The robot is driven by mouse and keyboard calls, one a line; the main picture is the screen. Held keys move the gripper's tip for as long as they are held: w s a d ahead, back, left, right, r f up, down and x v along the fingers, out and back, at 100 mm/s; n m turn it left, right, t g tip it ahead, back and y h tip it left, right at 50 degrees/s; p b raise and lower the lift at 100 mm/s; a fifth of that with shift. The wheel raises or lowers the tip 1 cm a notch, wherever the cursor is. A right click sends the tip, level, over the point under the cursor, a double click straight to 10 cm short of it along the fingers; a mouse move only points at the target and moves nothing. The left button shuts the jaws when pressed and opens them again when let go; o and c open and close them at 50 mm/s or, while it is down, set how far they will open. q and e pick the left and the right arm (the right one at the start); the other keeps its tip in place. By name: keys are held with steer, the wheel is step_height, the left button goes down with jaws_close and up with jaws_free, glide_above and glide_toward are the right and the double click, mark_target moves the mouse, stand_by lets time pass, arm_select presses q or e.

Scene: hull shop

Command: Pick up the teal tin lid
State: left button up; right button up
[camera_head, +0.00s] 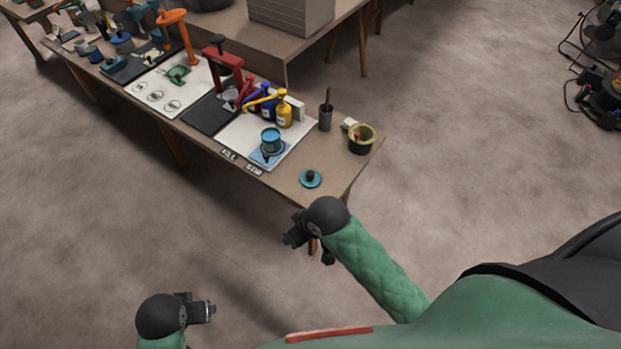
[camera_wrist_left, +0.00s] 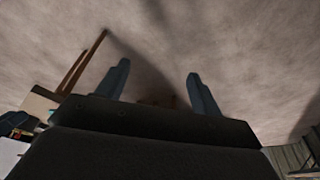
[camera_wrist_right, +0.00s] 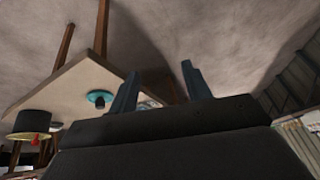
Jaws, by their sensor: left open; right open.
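The teal tin lid (camera_head: 311,179) with a dark knob lies flat on the bare near right corner of the workbench (camera_head: 287,180). It also shows in the right wrist view (camera_wrist_right: 99,98), left of the fingers. My right gripper (camera_head: 288,241) is open and empty, off the bench's near edge, below and a little left of the lid in the head view. It also shows in the right wrist view (camera_wrist_right: 160,85). My left gripper (camera_head: 211,309) is open and empty over the floor, well away from the bench; its fingers show in the left wrist view (camera_wrist_left: 158,82). A teal tin (camera_head: 271,139) stands on a blue square.
Beyond the lid stand a black pot with a yellow-green rim (camera_head: 362,139) and a dark cup holding a tool (camera_head: 325,117). Yellow and blue bottles (camera_head: 284,114) and a red press (camera_head: 222,65) stand farther left. The floor between me and the bench is clear.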

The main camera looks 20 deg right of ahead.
steer(key=w+a+r+n+g, duration=0.1)
steer(key=w+a+n, duration=0.1)
steer(key=w+a, duration=0.35)
steer(key=g+h, duration=0.3)
glide_above(310, 173)
steer(key=shift+s+a+f+m, duration=0.15)
steer(key=shift+a+f+m, duration=0.2)
steer(key=shift+m, duration=0.05)
steer(key=shift+d+f, duration=0.15)
steer(key=shift+f, duration=1.1)
steer(key=f, duration=0.1)
steer(key=f+p, duration=0.1)
steer(key=f, duration=0.1)
steer(key=f+p, duration=0.1)
steer(key=shift+d+f, duration=0.2)
steer(key=shift+d, duration=0.05)
steer(key=shift+f, duration=0.45)
arm_select(q)
steer(key=s+d+f, duration=0.1)
steer(key=d+f, duration=0.1)
steer(key=f, duration=0.5)
steer(key=d+f+g, duration=0.1)
steer(key=d+f, duration=0.1)
steer(key=f, duration=0.5)
steer(key=shift+s+d+f+g+h, duration=0.15)
steer(key=shift+s+g+h, duration=0.15)
steer(key=shift+s, duration=0.05)
arm_select(e)
steer(key=c, duration=1.1)
